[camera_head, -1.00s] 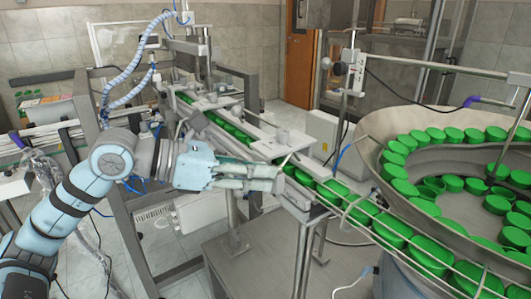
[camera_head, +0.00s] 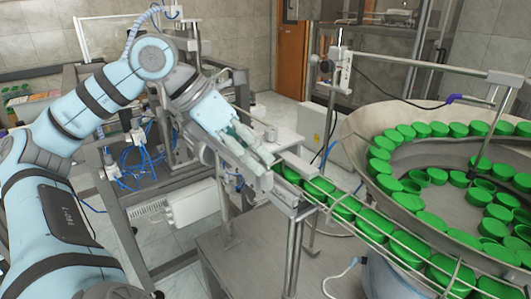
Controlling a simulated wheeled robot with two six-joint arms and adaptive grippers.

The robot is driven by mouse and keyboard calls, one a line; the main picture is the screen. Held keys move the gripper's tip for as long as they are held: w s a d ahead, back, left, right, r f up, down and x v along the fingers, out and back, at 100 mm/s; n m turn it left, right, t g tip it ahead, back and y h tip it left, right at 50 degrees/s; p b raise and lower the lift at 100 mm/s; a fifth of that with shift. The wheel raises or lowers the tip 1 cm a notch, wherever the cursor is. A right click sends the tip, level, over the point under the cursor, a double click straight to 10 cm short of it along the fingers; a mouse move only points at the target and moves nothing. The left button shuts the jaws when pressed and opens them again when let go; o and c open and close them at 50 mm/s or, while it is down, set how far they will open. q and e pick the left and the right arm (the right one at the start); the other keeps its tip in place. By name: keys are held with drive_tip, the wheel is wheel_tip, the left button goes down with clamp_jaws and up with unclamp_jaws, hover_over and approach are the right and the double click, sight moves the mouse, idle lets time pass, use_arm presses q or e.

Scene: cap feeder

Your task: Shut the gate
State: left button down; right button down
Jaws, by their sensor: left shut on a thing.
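My left gripper (camera_head: 259,166) reaches in from the upper left and points down to the right, over the cap rail. It is shut on a small part at the rail, which I take to be the gate; the fingers hide most of it, so its position is unclear. Green caps (camera_head: 345,207) lie in a row on the rail (camera_head: 296,212), running from the gripper to the feeder bowl at the right. My right gripper is not in view.
The large feeder bowl (camera_head: 350,122) at the right holds many loose green caps (camera_head: 437,176). A metal post with a clamp (camera_head: 338,72) stands behind the rail. A pale plate (camera_head: 290,141) lies just beyond the gripper. A grey table top (camera_head: 235,260) is below.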

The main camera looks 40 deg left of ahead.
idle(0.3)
use_arm(q)
drive_tip(key=c, duration=1.3)
unclamp_jaws()
drive_tip(key=shift+a, duration=0.1)
drive_tip(key=shift+s+a+r, duration=0.1)
drive_tip(key=shift+s+r, duration=0.05)
drive_tip(key=shift+r, duration=0.2)
drive_tip(key=v, duration=1.1)
drive_tip(key=shift+r, duration=0.1)
drive_tip(key=shift+s, duration=0.2)
